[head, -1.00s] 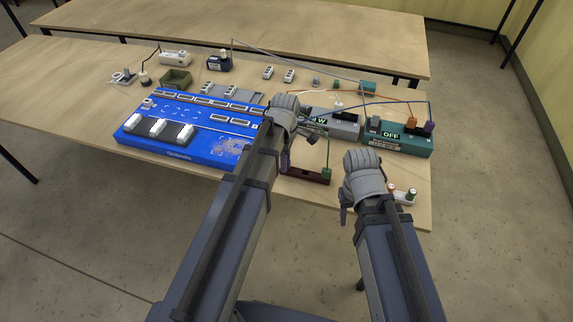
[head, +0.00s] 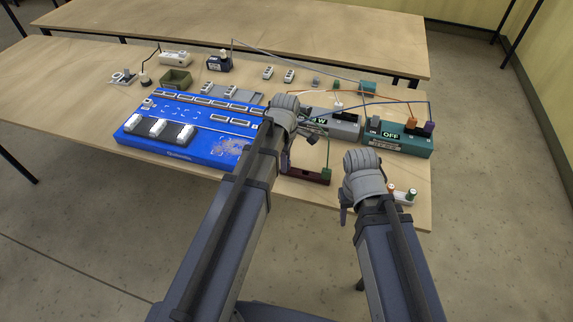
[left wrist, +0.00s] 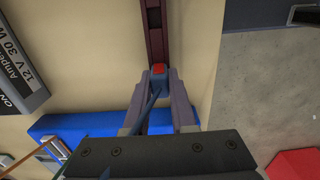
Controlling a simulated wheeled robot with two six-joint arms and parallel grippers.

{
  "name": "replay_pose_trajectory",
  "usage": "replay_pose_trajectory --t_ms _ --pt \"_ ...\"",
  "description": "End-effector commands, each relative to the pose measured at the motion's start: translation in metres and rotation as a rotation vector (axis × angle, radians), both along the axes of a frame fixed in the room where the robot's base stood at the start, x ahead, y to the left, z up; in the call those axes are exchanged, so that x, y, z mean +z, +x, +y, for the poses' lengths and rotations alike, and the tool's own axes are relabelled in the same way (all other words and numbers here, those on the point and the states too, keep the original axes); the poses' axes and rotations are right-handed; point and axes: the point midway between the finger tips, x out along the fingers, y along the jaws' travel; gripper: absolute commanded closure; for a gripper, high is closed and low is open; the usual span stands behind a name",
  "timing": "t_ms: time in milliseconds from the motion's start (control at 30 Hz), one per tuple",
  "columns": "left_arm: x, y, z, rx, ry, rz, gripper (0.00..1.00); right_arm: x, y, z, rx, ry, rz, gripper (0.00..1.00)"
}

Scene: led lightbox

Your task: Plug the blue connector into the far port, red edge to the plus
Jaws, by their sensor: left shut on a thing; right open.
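My left gripper (left wrist: 159,84) is shut on the blue connector (left wrist: 157,82), which shows a red patch at its far end in the left wrist view. A blue wire (left wrist: 148,105) trails back from it between the fingers. The connector lies in line with a narrow dark red bar (left wrist: 154,32); I cannot tell whether they touch. In the head view my left arm hides the connector, and my left gripper (head: 287,161) is beside the dark red bar (head: 303,175). The port and any plus mark cannot be made out. My right gripper (head: 345,213) is open near the table's front edge.
A green block (head: 326,173) stands at the bar's right end. A grey meter box (head: 340,127) and a teal box reading OFF (head: 398,142) stand behind, with loose wires above. A blue board (head: 190,147) lies left. A small white holder (head: 403,197) is beside my right wrist.

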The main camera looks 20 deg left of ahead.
Motion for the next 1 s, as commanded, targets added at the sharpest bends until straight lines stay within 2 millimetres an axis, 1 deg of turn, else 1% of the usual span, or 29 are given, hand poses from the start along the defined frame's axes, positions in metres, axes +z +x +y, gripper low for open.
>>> replay_pose_trajectory --t_ms 167,800,1000 --pt "0.002 0.000 0.000 0.000 0.000 0.000 1.00 0.002 0.000 0.000 0.000 0.000 0.000 0.50" --pt "0.020 0.000 0.000 0.000 0.000 0.000 1.00 0.020 0.000 0.000 0.000 0.000 0.000 0.50" --pt "0.020 0.000 0.000 0.000 0.000 0.000 1.00 0.020 0.000 0.000 0.000 0.000 0.000 0.50"
